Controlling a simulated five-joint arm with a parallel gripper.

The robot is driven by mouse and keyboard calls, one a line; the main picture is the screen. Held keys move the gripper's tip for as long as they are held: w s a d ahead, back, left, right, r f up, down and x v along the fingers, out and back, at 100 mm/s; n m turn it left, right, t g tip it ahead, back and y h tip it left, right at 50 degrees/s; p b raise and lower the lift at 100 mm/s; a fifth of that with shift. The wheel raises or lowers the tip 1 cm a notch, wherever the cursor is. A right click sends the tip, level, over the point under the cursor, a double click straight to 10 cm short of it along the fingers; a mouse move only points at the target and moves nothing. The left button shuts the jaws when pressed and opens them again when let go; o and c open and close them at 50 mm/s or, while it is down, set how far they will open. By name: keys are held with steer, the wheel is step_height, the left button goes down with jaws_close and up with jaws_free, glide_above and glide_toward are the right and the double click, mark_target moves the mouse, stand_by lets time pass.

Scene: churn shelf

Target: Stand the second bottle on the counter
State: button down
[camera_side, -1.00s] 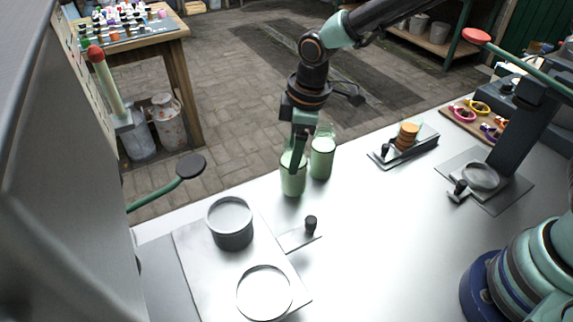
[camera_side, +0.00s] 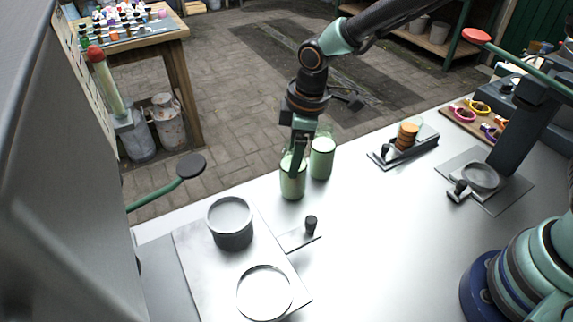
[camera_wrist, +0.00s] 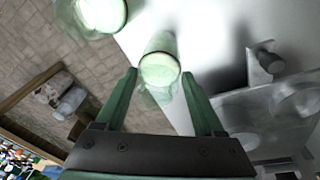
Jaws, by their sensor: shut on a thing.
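My gripper (camera_side: 298,160) points down and is shut on a pale green glass bottle (camera_side: 292,184). This bottle is upright at the counter's far edge; I cannot tell whether its base touches the surface. In the wrist view the held bottle (camera_wrist: 160,66) shows between the two green fingers (camera_wrist: 165,98). Its upper part is partly hidden by the fingers in the side view. Another green bottle (camera_side: 322,160) stands upright on the counter (camera_side: 375,220), just right of and behind the held one. It also shows at the top left of the wrist view (camera_wrist: 102,12).
A grey round pot (camera_side: 230,226) and a ring (camera_side: 264,292) sit on a plate at the front left. A small black-knobbed handle (camera_side: 311,224) is near the middle. A slide with orange discs (camera_side: 407,136) lies at the back right. The counter's centre right is clear.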

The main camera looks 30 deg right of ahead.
steer(key=shift+c, duration=0.2)
jaws_free()
steer(key=shift+c, duration=1.1)
steer(key=shift+r, duration=4)
